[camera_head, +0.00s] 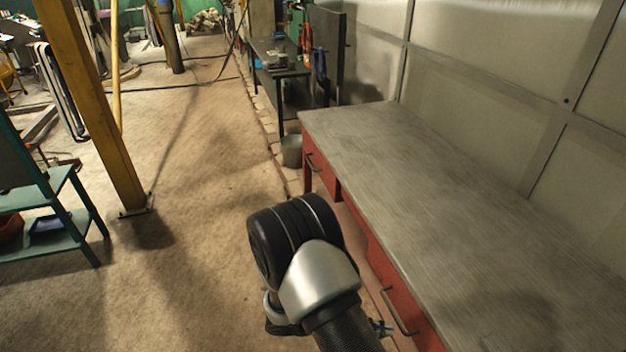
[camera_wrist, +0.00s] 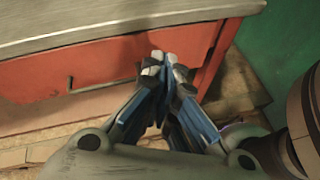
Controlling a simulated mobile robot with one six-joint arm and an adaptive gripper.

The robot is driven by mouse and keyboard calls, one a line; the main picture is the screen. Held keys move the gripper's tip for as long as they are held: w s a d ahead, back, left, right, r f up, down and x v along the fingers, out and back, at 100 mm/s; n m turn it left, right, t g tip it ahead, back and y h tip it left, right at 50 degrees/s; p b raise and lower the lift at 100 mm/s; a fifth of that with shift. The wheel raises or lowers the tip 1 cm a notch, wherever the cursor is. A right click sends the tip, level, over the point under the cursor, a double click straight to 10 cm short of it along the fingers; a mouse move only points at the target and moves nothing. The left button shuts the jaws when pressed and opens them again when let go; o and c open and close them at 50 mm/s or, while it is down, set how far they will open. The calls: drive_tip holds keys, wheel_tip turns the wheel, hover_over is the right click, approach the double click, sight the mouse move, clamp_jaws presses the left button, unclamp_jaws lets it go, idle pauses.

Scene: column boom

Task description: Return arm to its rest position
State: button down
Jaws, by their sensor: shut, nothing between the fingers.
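My gripper (camera_wrist: 165,62) shows in the wrist view, with its blue-sided fingers drawn together and their grey tips meeting. Nothing is between the tips. It points toward the red drawer front (camera_wrist: 105,68) of the workbench, below the bench's grey top (camera_wrist: 90,22). I cannot tell whether the tips touch the red front. In the head view my arm (camera_head: 305,250) is bent low beside the workbench (camera_head: 440,180), on its left side. The gripper itself is mostly hidden there behind the arm.
A grey bucket (camera_head: 291,151) stands on the floor by the bench's far end. A green shelf stand (camera_head: 50,215) and a yellow post (camera_head: 95,110) are at left. The floor between is open. A panelled wall (camera_head: 490,60) runs behind the bench, whose top is bare.

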drive_tip(key=s+r+m+t+y, duration=0.1)
drive_tip(key=s+r+m+y, duration=0.3)
drive_tip(key=r, duration=0.6)
drive_tip(key=s+a+r+m+t+y, duration=0.1)
drive_tip(key=s+r+m+y, duration=0.3)
drive_tip(key=r, duration=0.7)
drive_tip(key=s+a+r+m+t+y, duration=0.1)
drive_tip(key=s+r+m+y, duration=0.3)
drive_tip(key=s+r+m, duration=0.4)
wheel_tip(320, 180, up, 2)
drive_tip(key=shift+s+r+t+y, duration=0.15)
drive_tip(key=shift+s+t+y, duration=0.05)
drive_tip(key=shift+t+y, duration=0.2)
